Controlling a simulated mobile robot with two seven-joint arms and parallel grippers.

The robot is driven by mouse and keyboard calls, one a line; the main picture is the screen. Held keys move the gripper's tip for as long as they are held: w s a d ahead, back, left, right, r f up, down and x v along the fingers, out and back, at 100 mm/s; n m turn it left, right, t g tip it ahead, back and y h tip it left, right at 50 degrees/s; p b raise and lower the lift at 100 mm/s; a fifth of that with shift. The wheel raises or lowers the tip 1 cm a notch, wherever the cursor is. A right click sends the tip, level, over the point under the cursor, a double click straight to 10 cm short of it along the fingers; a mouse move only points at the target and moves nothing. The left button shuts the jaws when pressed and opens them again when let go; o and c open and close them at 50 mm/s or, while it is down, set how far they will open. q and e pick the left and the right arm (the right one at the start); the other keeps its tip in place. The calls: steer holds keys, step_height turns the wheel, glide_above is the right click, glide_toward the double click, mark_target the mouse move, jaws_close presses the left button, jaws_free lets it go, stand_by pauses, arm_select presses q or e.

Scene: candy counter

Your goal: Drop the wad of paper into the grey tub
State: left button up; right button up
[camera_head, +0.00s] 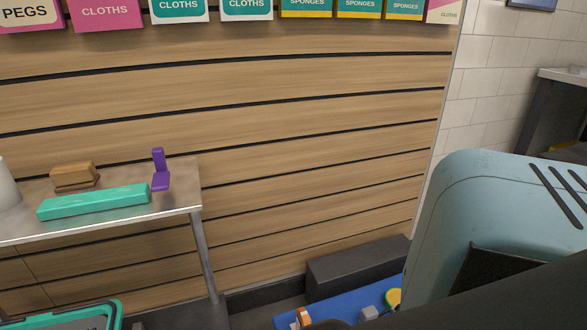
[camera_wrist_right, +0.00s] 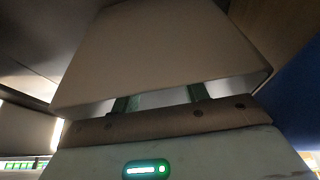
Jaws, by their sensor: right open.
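I cannot make out the wad of paper or the grey tub in either view. My right gripper (camera_wrist_right: 160,100) shows in the right wrist view as two dark green fingers set apart under a broad beige body. It is open, and nothing shows between the fingers. My left gripper is not in view.
A metal side table (camera_head: 180,202) carries a teal box (camera_head: 95,201), a brown brush (camera_head: 75,175) and a purple piece (camera_head: 159,172). A teal-rimmed container (camera_head: 112,314) is below. A blue surface (camera_head: 340,304) holds small items, including a grey block (camera_head: 369,313). A large pale blue-grey shape blocks the lower right.

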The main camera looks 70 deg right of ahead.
steer(key=shift+r+p, duration=0.65)
steer(key=shift+p, duration=0.05)
steer(key=p+v, duration=0.4)
steer(key=v, duration=0.7)
steer(key=shift+r+p, duration=0.35)
steer(key=shift+w, duration=0.1)
